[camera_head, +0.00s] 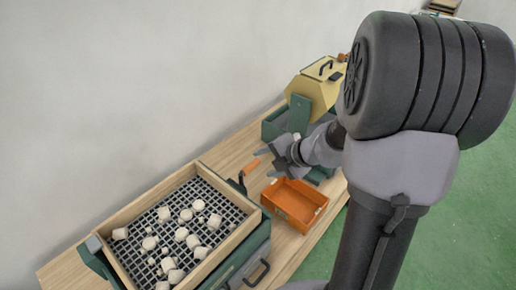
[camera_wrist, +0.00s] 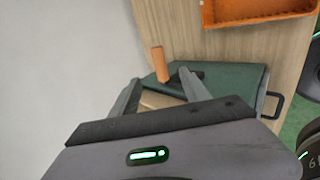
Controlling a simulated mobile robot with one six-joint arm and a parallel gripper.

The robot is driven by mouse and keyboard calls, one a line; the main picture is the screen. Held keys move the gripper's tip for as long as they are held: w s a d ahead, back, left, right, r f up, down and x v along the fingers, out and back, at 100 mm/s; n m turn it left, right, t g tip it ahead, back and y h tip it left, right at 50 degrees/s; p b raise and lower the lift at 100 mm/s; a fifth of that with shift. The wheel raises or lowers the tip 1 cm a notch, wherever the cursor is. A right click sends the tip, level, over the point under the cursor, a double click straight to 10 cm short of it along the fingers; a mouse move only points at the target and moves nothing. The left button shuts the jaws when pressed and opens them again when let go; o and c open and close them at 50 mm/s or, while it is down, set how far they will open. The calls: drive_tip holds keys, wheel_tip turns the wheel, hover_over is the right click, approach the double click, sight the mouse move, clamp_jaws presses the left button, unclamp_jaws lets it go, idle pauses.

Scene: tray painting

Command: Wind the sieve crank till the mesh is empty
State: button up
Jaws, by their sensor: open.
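The sieve is a wooden-framed box (camera_head: 118,265) with a dark mesh (camera_head: 180,196) at the lower left of the head view. Several pale round and blocky pieces (camera_head: 194,242) lie scattered on the mesh. The crank's orange handle (camera_head: 250,165) stands off a black arm at the sieve's far right corner. In the wrist view the orange handle (camera_wrist: 159,63) appears upright, in line with the gap between my fingers. My gripper (camera_head: 266,162) is open, its fingers (camera_wrist: 160,79) apart and pointing toward the handle. I cannot tell whether the handle is within the fingers' reach.
An orange tray (camera_head: 318,214) sits on the wooden bench right of the sieve; its edge also shows in the wrist view (camera_wrist: 255,22). A yellow-lidded machine (camera_head: 312,88) with a green base stands farther back. The wall borders the bench on the left.

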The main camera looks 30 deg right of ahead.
sight(253, 167)
drive_tip(key=b+x, duration=0.4)
drive_tip(key=x, duration=0.5)
drive_tip(key=shift+w+f, duration=0.2)
clamp_jaws()
